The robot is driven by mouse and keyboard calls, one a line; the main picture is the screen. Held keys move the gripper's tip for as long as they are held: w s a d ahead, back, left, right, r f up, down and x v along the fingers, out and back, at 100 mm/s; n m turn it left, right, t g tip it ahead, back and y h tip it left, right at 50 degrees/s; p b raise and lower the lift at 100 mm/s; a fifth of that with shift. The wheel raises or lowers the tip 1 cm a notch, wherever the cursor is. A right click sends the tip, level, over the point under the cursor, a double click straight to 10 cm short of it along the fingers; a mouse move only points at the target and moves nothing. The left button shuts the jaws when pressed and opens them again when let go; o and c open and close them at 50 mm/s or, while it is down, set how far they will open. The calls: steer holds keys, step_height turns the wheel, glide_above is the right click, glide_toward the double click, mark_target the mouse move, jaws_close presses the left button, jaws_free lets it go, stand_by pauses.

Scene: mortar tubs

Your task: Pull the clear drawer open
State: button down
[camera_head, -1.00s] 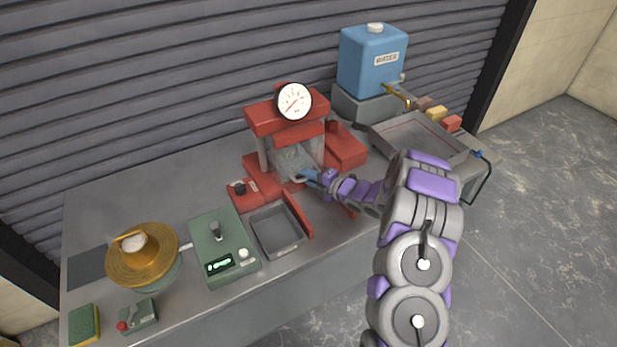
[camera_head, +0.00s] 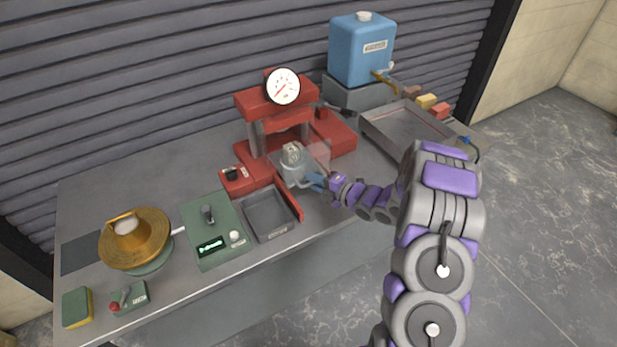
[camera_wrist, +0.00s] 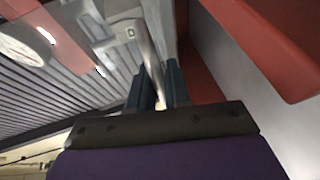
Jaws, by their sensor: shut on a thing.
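The clear drawer (camera_head: 317,157) stands out from the front of the red press (camera_head: 276,101). A small grey block (camera_head: 292,153) shows in the drawer area. My gripper (camera_head: 309,182) is at the drawer's front, shut on its handle (camera_head: 298,185). In the wrist view, the blue fingers of my gripper (camera_wrist: 160,88) close on both sides of a pale bar (camera_wrist: 147,55), which is the handle. The fingers partly hide the handle in the head view.
A green scale (camera_head: 213,229) and brass flow table (camera_head: 135,237) stand farther left. A blue water tank (camera_head: 361,49) and a large metal tray (camera_head: 405,133) are at the right.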

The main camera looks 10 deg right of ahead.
steer(key=s, duration=0.2)
steer(key=s+d, duration=0.1)
steer(key=shift+s+d+f+b, duration=0.1)
steer(key=shift+s+f+b, duration=0.1)
steer(key=shift+s+b, duration=0.2)
steer(key=shift+w, duration=0.1)
steer(key=c, duration=1.4)
jaws_free()
steer(key=shift+c, duration=0.2)
steer(key=shift+w, duration=0.1)
steer(key=shift+r, duration=0.1)
steer(key=shift+s+d, duration=0.15)
steer(key=shift+s, duration=0.05)
steer(key=p+v, duration=0.2)
steer(key=v, duration=1.4)
steer(key=shift+s+d+p, duration=0.25)
steer(key=shift+d+p, duration=0.05)
steer(key=shift+p, duration=0.1)
